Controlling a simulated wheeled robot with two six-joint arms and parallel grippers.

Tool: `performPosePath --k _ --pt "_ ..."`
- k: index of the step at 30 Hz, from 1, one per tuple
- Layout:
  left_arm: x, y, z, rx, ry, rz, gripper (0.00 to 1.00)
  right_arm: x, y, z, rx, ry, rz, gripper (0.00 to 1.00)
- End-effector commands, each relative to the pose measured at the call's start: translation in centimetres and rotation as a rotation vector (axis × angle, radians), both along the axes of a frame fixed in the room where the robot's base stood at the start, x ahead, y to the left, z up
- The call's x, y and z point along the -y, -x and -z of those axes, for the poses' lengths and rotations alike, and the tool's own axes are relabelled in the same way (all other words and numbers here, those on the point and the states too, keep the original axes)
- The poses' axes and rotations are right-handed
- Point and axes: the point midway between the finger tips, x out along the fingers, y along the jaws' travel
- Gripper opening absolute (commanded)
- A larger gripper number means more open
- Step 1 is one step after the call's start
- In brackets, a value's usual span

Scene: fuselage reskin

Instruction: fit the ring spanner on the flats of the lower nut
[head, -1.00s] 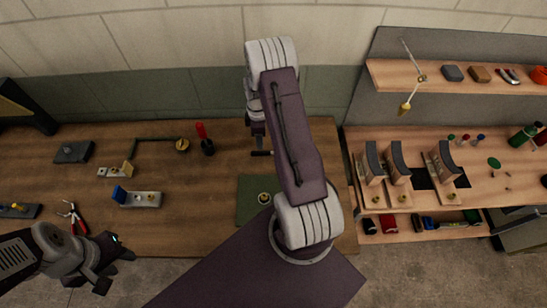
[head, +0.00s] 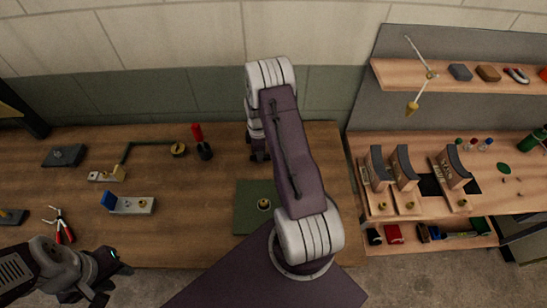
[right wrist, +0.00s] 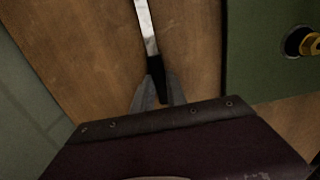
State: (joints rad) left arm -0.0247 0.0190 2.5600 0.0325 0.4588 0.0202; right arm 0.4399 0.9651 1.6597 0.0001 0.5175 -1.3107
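The spanner (right wrist: 147,28) shows in the right wrist view as a pale metal bar with a dark handle, over the wooden bench; its far end runs out of the picture. My right gripper (right wrist: 159,88) has its fingers on either side of the dark handle; I cannot tell whether they press on it. In the head view my right gripper (head: 259,153) is low over the bench, partly hidden by my arm. A brass fitting (head: 264,204), likely with the nut, stands on the green mat (head: 247,222). My left gripper (head: 116,278) is open and empty before the bench.
A red-handled tool (head: 198,136) stands left of my right gripper. A blue-ended block (head: 132,205), pliers (head: 62,226) and a bracket with a rod (head: 122,160) lie further left. Bare bench lies left of the mat.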

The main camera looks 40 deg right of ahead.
Motion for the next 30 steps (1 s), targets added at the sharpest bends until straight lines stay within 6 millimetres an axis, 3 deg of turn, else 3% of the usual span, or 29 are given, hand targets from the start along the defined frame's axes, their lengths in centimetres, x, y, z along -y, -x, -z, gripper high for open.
performPosePath --k 8,25,30 --pt "0.0 0.0 -0.2 0.0 0.0 0.0 0.36 0.0 0.0 -0.3 0.001 0.001 0.0 0.0" --pt "0.0 0.0 -4.6 0.0 0.0 0.0 0.36 0.0 0.0 -5.8 0.001 0.001 0.0 0.0" --pt "0.0 0.0 -4.7 0.0 0.0 0.0 0.36 0.0 0.0 -6.1 0.001 0.001 0.0 0.0"
